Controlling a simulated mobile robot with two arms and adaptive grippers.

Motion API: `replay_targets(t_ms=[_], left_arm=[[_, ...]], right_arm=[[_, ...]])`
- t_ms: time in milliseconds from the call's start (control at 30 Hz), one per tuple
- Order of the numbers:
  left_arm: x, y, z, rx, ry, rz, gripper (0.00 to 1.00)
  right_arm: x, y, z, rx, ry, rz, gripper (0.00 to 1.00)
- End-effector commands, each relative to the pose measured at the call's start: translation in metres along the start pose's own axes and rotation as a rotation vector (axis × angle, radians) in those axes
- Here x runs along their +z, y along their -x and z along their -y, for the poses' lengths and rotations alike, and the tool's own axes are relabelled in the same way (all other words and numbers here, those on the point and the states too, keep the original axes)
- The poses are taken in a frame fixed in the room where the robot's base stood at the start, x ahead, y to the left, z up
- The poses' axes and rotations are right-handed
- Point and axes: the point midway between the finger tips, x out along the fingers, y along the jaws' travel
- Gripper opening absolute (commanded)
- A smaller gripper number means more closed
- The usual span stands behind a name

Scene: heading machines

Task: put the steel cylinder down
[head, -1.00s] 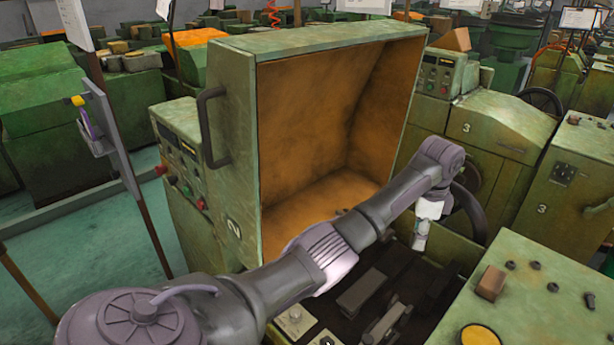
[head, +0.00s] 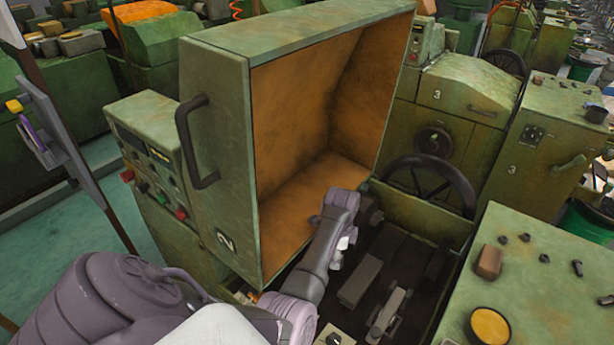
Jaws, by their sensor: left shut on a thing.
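My left arm comes in from the bottom left and reaches over the open bay of the green machine marked 2. My left gripper (head: 345,241) shows only as a small pale part beside the wrist, in front of the orange-brown inside of the raised hood. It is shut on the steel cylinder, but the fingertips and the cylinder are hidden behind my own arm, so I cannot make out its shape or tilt. My right gripper is not in view.
The raised green hood (head: 222,150) with its dark handle stands left of the wrist. Dark bars (head: 361,281) lie in the bay below. A black handwheel (head: 430,187) stands behind. At right, a green top (head: 540,290) bears a brown block (head: 489,262), bolts and a yellow-topped round container (head: 489,326).

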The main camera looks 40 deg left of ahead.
Motion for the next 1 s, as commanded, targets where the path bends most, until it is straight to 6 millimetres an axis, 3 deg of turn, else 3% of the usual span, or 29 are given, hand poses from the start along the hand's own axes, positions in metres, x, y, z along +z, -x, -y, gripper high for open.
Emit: replay_targets(t_ms=[67,167,400,533,800,1000], left_arm=[[0.021,-0.007,0.002,0.002,0.004,0.002,0.0],[0.043,-0.021,0.004,0.002,0.005,0.002,0.0],[0.077,-0.044,0.007,0.0,0.002,0.001,0.0],[0.081,-0.051,0.008,0.0,0.001,-0.001,0.0],[0.08,-0.085,0.008,0.0,0.001,-0.002,0.0],[0.08,-0.087,0.008,-0.002,0.001,-0.001,0.0]], right_arm=[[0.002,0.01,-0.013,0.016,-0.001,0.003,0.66],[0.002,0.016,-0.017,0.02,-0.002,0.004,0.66],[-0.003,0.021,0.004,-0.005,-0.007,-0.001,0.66],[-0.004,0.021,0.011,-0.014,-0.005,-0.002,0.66],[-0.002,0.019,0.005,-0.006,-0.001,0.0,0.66],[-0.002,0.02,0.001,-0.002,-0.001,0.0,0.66]])
